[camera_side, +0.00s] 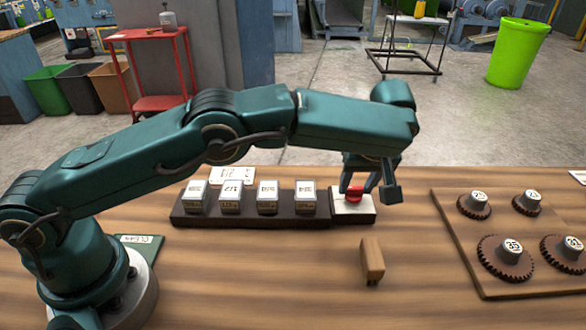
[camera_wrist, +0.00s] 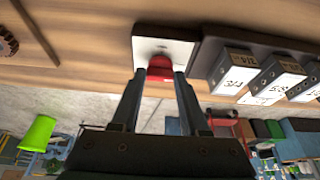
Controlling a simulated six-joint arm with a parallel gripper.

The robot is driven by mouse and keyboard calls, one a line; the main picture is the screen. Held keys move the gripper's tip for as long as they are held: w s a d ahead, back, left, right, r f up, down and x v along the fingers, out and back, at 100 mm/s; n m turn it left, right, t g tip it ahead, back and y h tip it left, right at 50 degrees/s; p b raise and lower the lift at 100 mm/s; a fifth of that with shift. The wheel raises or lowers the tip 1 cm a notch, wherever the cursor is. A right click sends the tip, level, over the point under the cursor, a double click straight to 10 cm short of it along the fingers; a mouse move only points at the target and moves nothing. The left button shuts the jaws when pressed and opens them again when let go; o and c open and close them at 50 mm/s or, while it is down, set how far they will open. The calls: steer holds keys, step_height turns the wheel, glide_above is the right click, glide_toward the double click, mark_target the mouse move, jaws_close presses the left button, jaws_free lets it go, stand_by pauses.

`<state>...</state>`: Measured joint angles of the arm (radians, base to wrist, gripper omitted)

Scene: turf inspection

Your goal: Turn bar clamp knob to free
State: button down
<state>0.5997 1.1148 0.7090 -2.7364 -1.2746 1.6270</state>
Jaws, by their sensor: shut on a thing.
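The red knob (camera_side: 353,194) sits on a pale square plate (camera_side: 340,211) at the right end of a dark bar (camera_side: 250,221). Several metal blocks with white labelled tops stand in a row along this bar. My gripper (camera_side: 356,189) reaches down over the plate and is shut on the red knob. In the wrist view the two fingers (camera_wrist: 159,76) lie either side of the knob (camera_wrist: 160,63), with the pale plate (camera_wrist: 182,48) behind it. The fingertips hide part of the knob. I cannot tell its turn angle.
A small wooden block (camera_side: 372,258) stands on the table in front of the plate. To the right lies a wooden board (camera_side: 462,235) with several numbered gears. A green card (camera_side: 146,247) lies by my base.

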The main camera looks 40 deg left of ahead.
steer(key=shift+w+n, duration=0.15)
steer(key=shift+n, duration=0.25)
steer(key=shift+s+n, duration=0.2)
steer(key=shift+n, duration=0.1)
steer(key=shift+c, duration=2)
jaws_free()
steer(key=shift+w+m, duration=0.1)
steer(key=shift+m, duration=0.3)
steer(key=shift+m, duration=0.3)
steer(key=shift+d+r, duration=0.1)
steer(key=shift+r, duration=0.25)
steer(key=a+r+n+t+y, duration=0.1)
steer(key=a+r+t, duration=0.1)
steer(key=a+r, duration=0.3)
steer(key=w+a+r+n+t+y, duration=0.1)
steer(key=a+r, duration=0.4)
steer(key=r, duration=0.8)
steer(key=w+a+r+n+t+y, duration=0.1)
steer(key=a+r+t, duration=0.2)
steer(key=r, duration=0.5)
steer(key=shift+w+a+r, duration=0.2)
steer(key=shift+a+r, duration=0.2)
steer(key=shift+a, duration=0.5)
